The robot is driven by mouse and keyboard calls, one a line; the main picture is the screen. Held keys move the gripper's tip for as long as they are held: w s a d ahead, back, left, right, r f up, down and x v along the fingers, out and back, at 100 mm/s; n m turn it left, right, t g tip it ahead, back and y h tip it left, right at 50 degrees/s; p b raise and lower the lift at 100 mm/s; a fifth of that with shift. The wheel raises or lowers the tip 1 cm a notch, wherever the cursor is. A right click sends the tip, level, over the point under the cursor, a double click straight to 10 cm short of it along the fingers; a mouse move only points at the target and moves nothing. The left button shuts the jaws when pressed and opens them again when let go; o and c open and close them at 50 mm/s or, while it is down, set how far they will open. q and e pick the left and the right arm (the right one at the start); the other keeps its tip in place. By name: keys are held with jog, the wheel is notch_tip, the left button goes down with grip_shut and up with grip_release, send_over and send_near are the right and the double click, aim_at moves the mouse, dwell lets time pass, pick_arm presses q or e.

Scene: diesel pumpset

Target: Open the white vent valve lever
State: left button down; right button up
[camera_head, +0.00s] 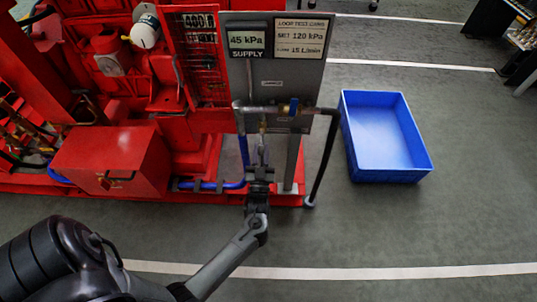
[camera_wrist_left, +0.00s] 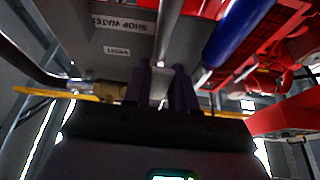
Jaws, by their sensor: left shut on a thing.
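My left gripper (camera_head: 258,168) is in front of the lower part of the grey gauge panel (camera_head: 268,80), just below the pipework. In the left wrist view my left gripper (camera_wrist_left: 160,76) has its two dark fingers shut on a narrow pale piece, the white vent valve lever (camera_wrist_left: 158,87). The fingers hide most of the lever. A brass fitting (camera_wrist_left: 108,91) lies just left of the fingers. A small label reading like "VENT" (camera_wrist_left: 117,51) is on the panel above. My right gripper is not in view.
A blue-handled valve (camera_head: 293,107) sits on the horizontal pipe, right of my gripper. A black hose (camera_head: 323,160) hangs at the panel's right. A blue pipe (camera_head: 210,185) runs low on the left, beside a red box (camera_head: 112,160). A blue crate (camera_head: 425,165) stands on the floor.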

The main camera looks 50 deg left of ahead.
pick_arm(q)
jog(key=shift+w+d+n+g+y, duration=0.15)
jog(key=shift+n+g+y, duration=0.15)
jog(key=shift+n, duration=0.2)
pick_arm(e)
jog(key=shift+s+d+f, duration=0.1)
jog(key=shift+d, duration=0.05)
pick_arm(q)
jog(key=c, duration=1.1)
grip_release()
jog(key=shift+o, duration=0.5)
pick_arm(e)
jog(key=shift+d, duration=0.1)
